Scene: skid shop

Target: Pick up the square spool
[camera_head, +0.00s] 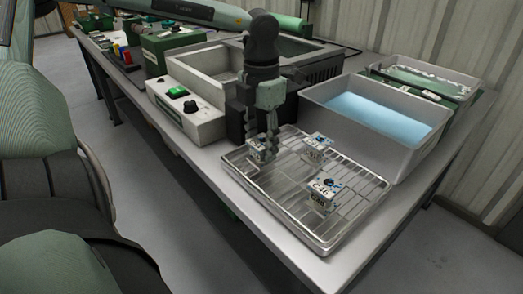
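Several small metallic block-like pieces, up to 3, stand on a wire rack tray (250,190) at the table's front. One block (323,192) is at the front right with dark marks on its face and a blue spot on top. A second block (317,146) stands behind it, also with blue on top. A third block (257,154) is at the rack's left edge, partly hidden by my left gripper (262,149). The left gripper points down with its fingertips at this block. Whether the fingers grip it is too small to tell. I cannot tell which block is the square spool. My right gripper is not in view.
A grey tub with blue liquid (401,145) stands right of the rack, with another tray (428,76) behind. A white machine with a green button (177,92) stands left. The table's front edge (262,244) is bare. A corrugated wall (440,35) is behind.

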